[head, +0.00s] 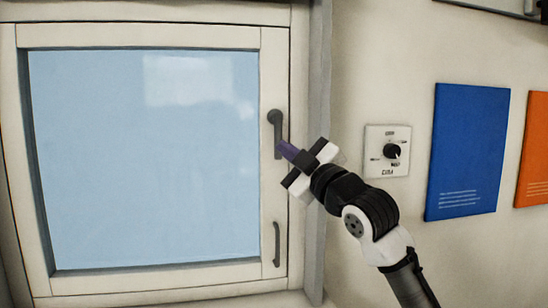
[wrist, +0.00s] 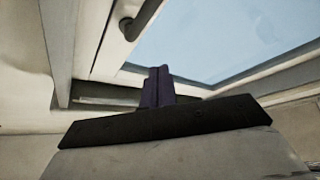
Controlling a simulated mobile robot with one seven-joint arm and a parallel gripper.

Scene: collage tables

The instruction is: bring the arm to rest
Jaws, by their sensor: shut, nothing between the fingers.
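My gripper (head: 284,147) is in front of the right side of the window frame in the head view, with its purple fingers near the lower end of the dark window handle (head: 275,120). The fingers are together, with nothing between them. In the wrist view the shut purple fingers (wrist: 159,85) point up toward the frame, and part of a dark bar-like handle (wrist: 140,20) shows above them. I cannot tell whether the fingers touch the handle or frame. My arm reaches in from the lower right.
The window (head: 140,160) looks closed in the head view. A second grey handle (head: 277,245) is low on its frame. A white wall plate with a dark knob (head: 391,151) is right of my gripper. A blue poster (head: 467,150) and an orange poster (head: 534,150) hang further right.

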